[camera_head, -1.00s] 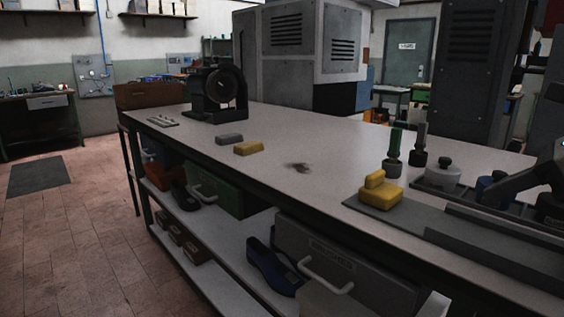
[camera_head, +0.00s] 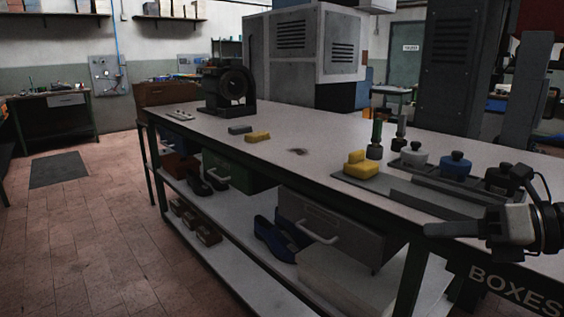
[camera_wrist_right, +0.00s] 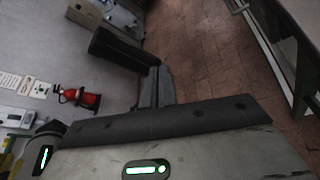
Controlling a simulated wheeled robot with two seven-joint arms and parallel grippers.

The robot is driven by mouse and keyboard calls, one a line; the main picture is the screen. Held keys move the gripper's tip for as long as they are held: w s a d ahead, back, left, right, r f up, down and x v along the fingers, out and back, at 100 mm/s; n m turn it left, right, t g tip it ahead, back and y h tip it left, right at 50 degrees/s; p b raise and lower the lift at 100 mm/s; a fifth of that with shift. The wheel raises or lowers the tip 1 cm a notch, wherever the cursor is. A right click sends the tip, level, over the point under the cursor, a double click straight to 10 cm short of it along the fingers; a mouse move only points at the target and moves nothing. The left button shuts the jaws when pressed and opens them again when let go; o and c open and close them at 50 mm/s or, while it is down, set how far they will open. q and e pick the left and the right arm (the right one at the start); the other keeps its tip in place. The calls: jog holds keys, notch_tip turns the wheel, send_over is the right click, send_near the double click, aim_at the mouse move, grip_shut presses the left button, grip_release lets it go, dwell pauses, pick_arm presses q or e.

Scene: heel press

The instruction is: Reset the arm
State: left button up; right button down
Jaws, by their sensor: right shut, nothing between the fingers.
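My right gripper (camera_head: 432,229) is at the lower right of the head view, in front of the bench's near edge. Its fingers are together with nothing between them. In the right wrist view the closed fingers (camera_wrist_right: 156,88) stand out over the brick floor, touching nothing. My left gripper is not in view. The workbench (camera_head: 300,125) runs across the head view. A yellow block (camera_head: 360,166) sits on a dark tray (camera_head: 352,184) toward its right.
Several dark-capped pots (camera_head: 413,155) and a green-handled tool (camera_head: 376,140) stand behind the tray. A black machine (camera_head: 228,88) stands at the bench's far left. Boxes and shoes (camera_head: 272,240) fill the lower shelf.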

jog(key=s+a+f+m+t+h+p, duration=0.1)
jog(key=a+f+m+t+h, duration=0.15)
jog(key=f+m+t, duration=0.65)
jog(key=s+a+f+m+h+p, duration=0.1)
jog(key=a+f+m+h, duration=0.35)
jog(key=m, duration=1.05)
jog(key=s+a+f+m+g, duration=0.3)
jog(key=s+f+m, duration=0.3)
jog(key=f+m, duration=0.1)
jog(key=s+a+f+m+g+h+p, duration=0.1)
jog(key=s+a+f+m+g, duration=0.2)
jog(key=s+f+m, duration=0.3)
notch_tip(320, 180, down, 3)
jog(key=shift+s+m+h, duration=0.3)
jog(key=shift+s+m, duration=0.05)
jog(key=shift+m, duration=0.15)
